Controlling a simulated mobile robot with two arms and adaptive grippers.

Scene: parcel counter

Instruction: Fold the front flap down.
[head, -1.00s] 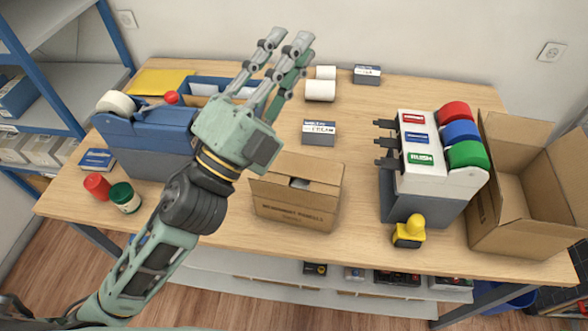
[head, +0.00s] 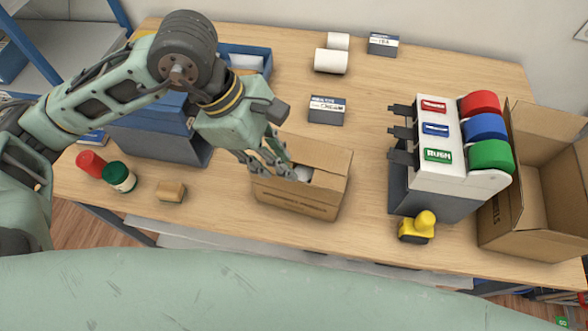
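A brown cardboard box (head: 325,195) with dark print on its front stands near the table's front edge, mid-picture. Its back top panel lies roughly flat, and a gap in the top shows something pale inside. My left gripper (head: 275,167) is over the left part of the box top, fingers pointing down and right at the gap. It hides the left side of the top. I cannot tell whether the fingers touch the cardboard, how far they are closed, or exactly how the front flap lies. My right gripper is not in view.
A tape dispenser (head: 434,175) with red, blue and green rolls and a yellow-handled stamp (head: 417,228) stand right of the box. An open carton (head: 490,225) is far right. A tan block (head: 171,191), a green-lidded jar (head: 119,177) and a red-lidded jar (head: 90,164) are left.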

